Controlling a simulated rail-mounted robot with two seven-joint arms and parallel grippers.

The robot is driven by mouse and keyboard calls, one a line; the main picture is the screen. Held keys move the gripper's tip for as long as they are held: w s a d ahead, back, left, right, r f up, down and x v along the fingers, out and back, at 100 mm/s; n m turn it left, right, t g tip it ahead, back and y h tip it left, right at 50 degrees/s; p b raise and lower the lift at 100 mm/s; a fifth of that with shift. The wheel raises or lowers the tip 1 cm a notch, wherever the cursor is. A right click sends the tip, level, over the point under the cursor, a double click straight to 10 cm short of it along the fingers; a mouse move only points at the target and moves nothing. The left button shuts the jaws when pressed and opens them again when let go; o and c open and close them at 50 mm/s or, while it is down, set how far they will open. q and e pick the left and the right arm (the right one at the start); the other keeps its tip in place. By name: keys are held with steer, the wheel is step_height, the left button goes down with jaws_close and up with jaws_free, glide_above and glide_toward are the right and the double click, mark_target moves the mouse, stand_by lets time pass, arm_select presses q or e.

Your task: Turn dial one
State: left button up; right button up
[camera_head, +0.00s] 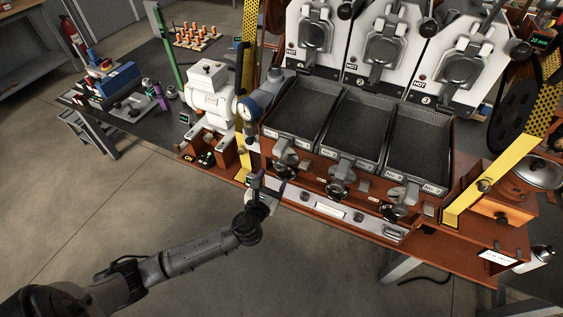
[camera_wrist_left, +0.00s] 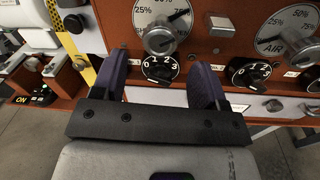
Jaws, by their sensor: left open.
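A small black dial marked 0 1 2 3 (camera_wrist_left: 160,68), which I take as dial one, sits on the red-brown front panel in the left wrist view. My left gripper (camera_wrist_left: 168,82) is open, with its two purple-grey fingers on either side of this dial. Whether they touch it I cannot tell. In the head view my left gripper (camera_head: 268,185) is at the left end of the machine's front, below the leftmost tray. The dial is too small and covered to make out there. My right gripper is not in view.
Above the dial is a larger percent dial with a metal knob (camera_wrist_left: 160,38). A similar black dial (camera_wrist_left: 250,72) is to the right. Three mesh trays (camera_head: 300,108) stand above the panel. A silver strip (camera_head: 330,211) runs below. The floor (camera_head: 130,215) in front is clear.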

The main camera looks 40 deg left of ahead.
mark_target(279, 168)
arm_select(q)
steer(key=x, duration=0.6)
steer(key=shift+w+b, duration=0.25)
steer(key=shift+b, duration=0.1)
steer(key=shift+w+a, duration=0.25)
steer(key=shift+w, duration=0.4)
steer(key=shift+c, duration=0.3)
steer(key=c, duration=0.9)
steer(key=shift+o, duration=0.2)
steer(key=shift+n, duration=0.3)
